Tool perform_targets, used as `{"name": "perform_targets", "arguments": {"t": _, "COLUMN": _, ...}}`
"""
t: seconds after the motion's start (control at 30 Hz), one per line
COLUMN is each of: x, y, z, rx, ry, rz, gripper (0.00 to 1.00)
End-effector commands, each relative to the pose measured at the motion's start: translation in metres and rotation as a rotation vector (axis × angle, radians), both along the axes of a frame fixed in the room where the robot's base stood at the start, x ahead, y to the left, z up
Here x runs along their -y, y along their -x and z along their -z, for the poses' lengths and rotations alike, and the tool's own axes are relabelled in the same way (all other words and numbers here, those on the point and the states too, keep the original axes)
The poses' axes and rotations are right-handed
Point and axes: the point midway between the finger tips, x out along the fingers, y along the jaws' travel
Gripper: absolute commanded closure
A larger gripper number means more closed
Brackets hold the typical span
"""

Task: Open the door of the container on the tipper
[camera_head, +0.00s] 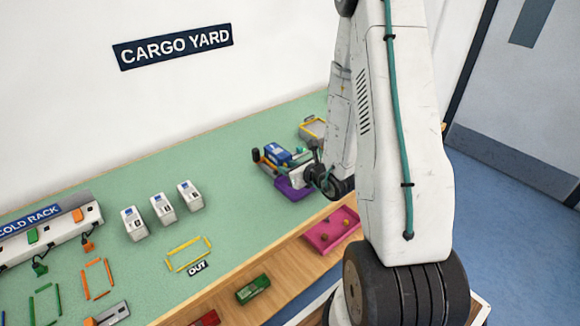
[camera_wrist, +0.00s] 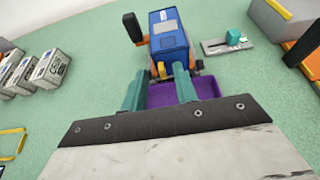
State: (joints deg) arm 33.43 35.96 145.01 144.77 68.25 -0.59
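The blue container (camera_wrist: 168,40) stands on the tipper in the upper middle of the wrist view, above a purple tray (camera_wrist: 205,87). In the head view the blue container (camera_head: 277,152) is at the table's right part, partly hidden by my arm, with the purple tray (camera_head: 291,190) in front. My gripper (camera_wrist: 160,72) has two teal fingers spread apart, with their tips close to the container's near lower end. The door's state is not clear at this size.
A black-tipped handle (camera_wrist: 132,27) rises left of the container. A teal knob on a grey plate (camera_wrist: 228,44) is to its right. White containers (camera_head: 163,209) stand left, near a yellow OUT frame (camera_head: 188,254). A pink tray (camera_head: 331,230) and green container (camera_head: 252,289) are on the lower shelf.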

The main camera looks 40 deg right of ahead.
Motion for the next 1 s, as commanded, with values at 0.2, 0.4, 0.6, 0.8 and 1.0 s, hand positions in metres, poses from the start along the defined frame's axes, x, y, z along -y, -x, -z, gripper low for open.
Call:
{"name": "perform_targets", "arguments": {"t": 0.2, "x": 0.003, "y": 0.001, "z": 0.0, "rx": 0.0, "ry": 0.0, "rz": 0.004, "gripper": 0.82}}
{"name": "perform_targets", "arguments": {"t": 0.4, "x": 0.003, "y": 0.001, "z": 0.0, "rx": 0.001, "ry": 0.0, "rz": 0.003, "gripper": 1.0}}
{"name": "perform_targets", "arguments": {"t": 0.6, "x": 0.003, "y": 0.001, "z": 0.0, "rx": 0.001, "ry": 0.001, "rz": -0.011, "gripper": 1.0}}
{"name": "perform_targets", "arguments": {"t": 0.8, "x": 0.007, "y": 0.003, "z": -0.001, "rx": 0.002, "ry": 0.001, "rz": -0.084, "gripper": 1.0}}
{"name": "perform_targets", "arguments": {"t": 1.0, "x": 0.013, "y": 0.006, "z": -0.001, "rx": 0.003, "ry": 0.003, "rz": -0.231, "gripper": 1.0}}
